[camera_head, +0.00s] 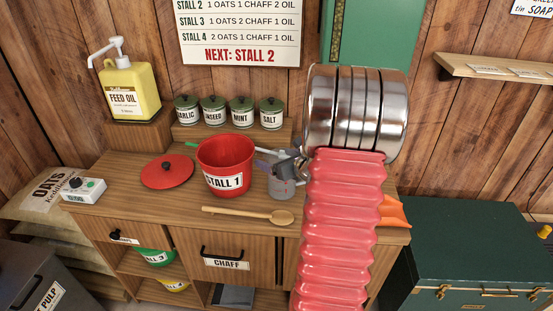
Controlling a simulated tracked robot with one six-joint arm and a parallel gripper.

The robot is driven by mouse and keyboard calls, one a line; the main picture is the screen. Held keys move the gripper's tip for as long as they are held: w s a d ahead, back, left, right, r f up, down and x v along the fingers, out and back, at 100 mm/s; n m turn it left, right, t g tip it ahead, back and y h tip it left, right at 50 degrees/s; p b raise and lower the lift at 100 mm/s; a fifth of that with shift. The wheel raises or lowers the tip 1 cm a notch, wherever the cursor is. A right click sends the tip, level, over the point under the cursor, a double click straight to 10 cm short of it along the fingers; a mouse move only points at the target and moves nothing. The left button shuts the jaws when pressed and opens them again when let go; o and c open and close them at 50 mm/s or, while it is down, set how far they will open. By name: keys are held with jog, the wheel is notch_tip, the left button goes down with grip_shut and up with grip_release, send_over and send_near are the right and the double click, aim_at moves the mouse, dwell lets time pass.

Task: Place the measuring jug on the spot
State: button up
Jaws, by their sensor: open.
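The measuring jug (283,188) is a small grey, see-through vessel standing on the wooden counter (140,197), just right of the red STALL 1 bucket (225,178). My gripper (282,166) is open at the jug's top, with its fingers overlapping the jug in the picture. I cannot tell whether they touch it. My red and metal arm covers the counter to the right of the jug. I see no marked spot on the visible counter.
A wooden spoon (250,215) lies in front of the bucket. A red lid (167,171) lies to its left. Several green-lidded jars (214,111) and a yellow feed oil bottle (130,90) stand behind. An orange object (394,212) shows right of my arm.

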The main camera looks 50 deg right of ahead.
jog(key=shift+s+r, duration=0.1)
jog(key=v, duration=1.2)
dwell(0.6)
